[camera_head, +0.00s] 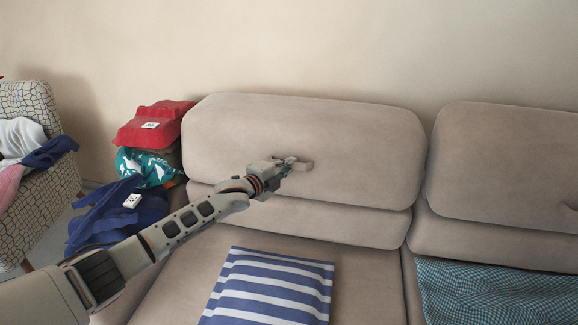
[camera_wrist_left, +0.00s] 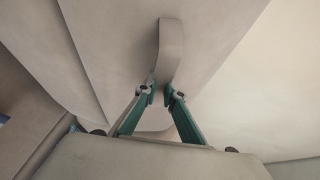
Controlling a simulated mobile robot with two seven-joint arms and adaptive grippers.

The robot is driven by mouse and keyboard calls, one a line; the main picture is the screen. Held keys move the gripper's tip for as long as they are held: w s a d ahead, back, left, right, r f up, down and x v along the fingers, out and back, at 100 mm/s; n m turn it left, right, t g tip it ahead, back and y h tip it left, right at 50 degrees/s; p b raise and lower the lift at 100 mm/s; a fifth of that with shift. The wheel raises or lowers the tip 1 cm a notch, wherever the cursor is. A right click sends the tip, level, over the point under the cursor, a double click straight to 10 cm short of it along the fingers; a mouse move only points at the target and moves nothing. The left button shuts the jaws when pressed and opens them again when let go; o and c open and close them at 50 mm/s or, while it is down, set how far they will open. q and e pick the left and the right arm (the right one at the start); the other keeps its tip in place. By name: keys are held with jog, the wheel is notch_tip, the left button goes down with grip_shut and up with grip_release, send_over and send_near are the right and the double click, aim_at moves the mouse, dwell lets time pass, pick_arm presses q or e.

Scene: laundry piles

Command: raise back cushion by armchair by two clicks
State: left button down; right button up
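The back cushion (camera_head: 300,125) nearest the armchair (camera_head: 38,170) is beige and sits on the left of the sofa. It stands above a lower beige back section (camera_head: 330,222), with a dark seam between them. A loop handle (camera_head: 305,164) is on its front. My left gripper (camera_head: 286,165) is at this handle. In the left wrist view its two green fingers (camera_wrist_left: 160,95) close in on both sides of the handle (camera_wrist_left: 170,45) near its end, and appear to pinch it. My right gripper is not in view.
Left of the sofa is a pile with a red folded item (camera_head: 155,122), a teal patterned cloth (camera_head: 145,165) and dark blue cloth (camera_head: 115,215). A striped cushion (camera_head: 270,288) lies on the seat. A second back cushion (camera_head: 505,165) and a checked cloth (camera_head: 500,292) are at right.

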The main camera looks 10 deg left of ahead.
pick_arm(q)
jog(key=shift+s+d+f, duration=0.2)
jog(key=shift+s+f, duration=0.15)
jog(key=shift+f, duration=0.1)
jog(key=s+t+b, duration=0.1)
jog(key=s+b, duration=0.1)
jog(key=s+f+m+t+h+b, duration=0.1)
jog(key=s+b, duration=0.1)
jog(key=s+m+t+b, duration=0.1)
jog(key=t+b, duration=0.1)
jog(key=b, duration=0.1)
jog(key=shift+s+a+f+h, duration=0.1)
jog(key=shift+s+f+h, duration=0.05)
jog(key=shift+s+h, duration=0.25)
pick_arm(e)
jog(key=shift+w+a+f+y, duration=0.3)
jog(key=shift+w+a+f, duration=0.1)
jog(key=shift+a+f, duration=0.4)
pick_arm(q)
jog(key=c, duration=2.4)
grip_release()
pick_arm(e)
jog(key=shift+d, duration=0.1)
pick_arm(q)
jog(key=shift+a, duration=0.1)
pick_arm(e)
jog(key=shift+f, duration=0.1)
